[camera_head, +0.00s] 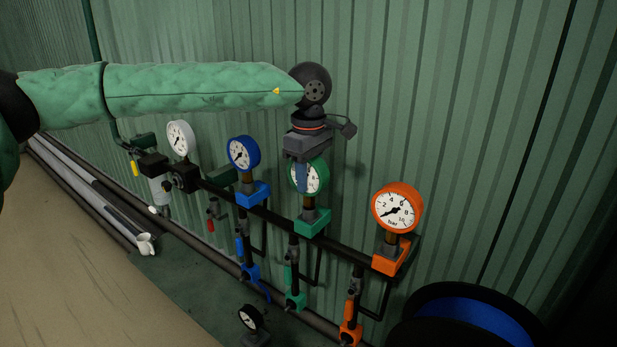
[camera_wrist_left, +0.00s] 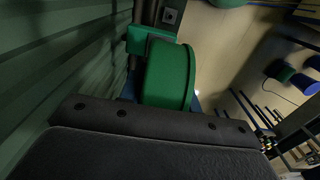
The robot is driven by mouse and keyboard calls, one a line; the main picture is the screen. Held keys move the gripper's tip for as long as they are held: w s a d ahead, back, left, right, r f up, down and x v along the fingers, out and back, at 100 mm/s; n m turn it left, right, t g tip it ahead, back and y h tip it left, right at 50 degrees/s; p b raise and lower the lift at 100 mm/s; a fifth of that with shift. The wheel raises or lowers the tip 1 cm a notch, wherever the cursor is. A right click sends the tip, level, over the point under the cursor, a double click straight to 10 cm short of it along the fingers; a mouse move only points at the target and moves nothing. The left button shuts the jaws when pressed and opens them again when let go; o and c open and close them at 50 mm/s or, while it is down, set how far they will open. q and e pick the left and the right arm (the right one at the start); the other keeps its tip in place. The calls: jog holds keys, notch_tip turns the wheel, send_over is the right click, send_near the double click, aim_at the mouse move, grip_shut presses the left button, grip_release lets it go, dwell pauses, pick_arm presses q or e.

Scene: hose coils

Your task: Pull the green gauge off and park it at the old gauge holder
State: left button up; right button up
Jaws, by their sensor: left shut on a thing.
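The green gauge (camera_head: 318,179) stands upright above its green bracket (camera_head: 313,222) on the pipe rail, its stem still in line with it. My left gripper (camera_head: 303,178) comes down from above and is shut on the gauge, with a blue finger across the dial. In the left wrist view the green gauge's round body (camera_wrist_left: 168,76) is just ahead of the gripper, beside a green block (camera_wrist_left: 139,40). I cannot tell which thing is the old gauge holder; a small black-rimmed gauge (camera_head: 250,317) sits low on a dark block (camera_head: 256,338). My right gripper is out of view.
A blue gauge (camera_head: 243,153) and a white gauge (camera_head: 180,138) stand left of the green one, an orange gauge (camera_head: 397,208) to its right. Valves hang below the rail. A blue hose reel (camera_head: 465,325) is at the lower right. The corrugated wall (camera_head: 450,100) is close behind.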

pick_arm(q)
jog(key=shift+r, duration=0.3)
jog(key=shift+r, duration=0.3)
jog(key=shift+a+r+b, duration=0.1)
jog(key=shift+r+b, duration=0.4)
jog(key=shift+r, duration=0.5)
jog(key=shift+s, duration=0.1)
jog(key=shift+r, duration=3.05)
